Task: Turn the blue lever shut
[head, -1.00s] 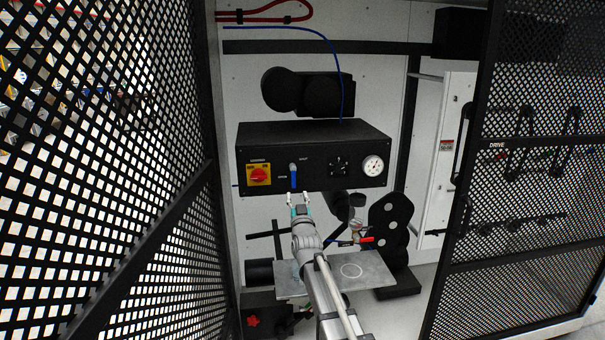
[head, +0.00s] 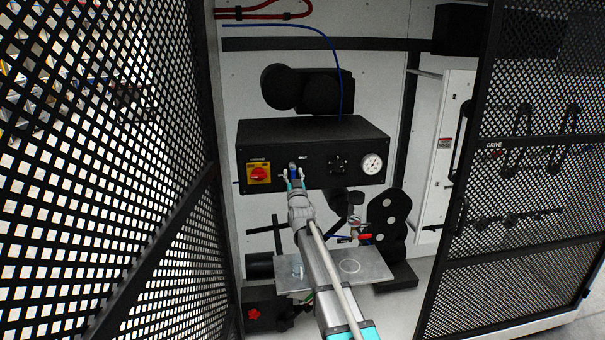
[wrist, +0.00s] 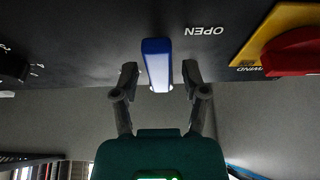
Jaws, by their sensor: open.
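The blue lever (wrist: 157,62) is on the front of the black control box (head: 318,187). In the wrist view it lies between the two fingertips of my gripper (wrist: 160,75), with a gap on each side. The word OPEN is printed beside it on the panel, upside down in that view. My gripper is open and also shows in the head view (head: 293,177), where it hides most of the lever. The lever's blue top (head: 292,167) shows just above the fingers there.
A red rotary switch on a yellow plate (head: 259,172) sits left of the lever. A black dial (head: 338,165) and a white gauge (head: 372,164) sit to its right. Below are a grey plate (head: 375,268) and a red-handled valve (head: 364,237). Mesh panels flank both sides.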

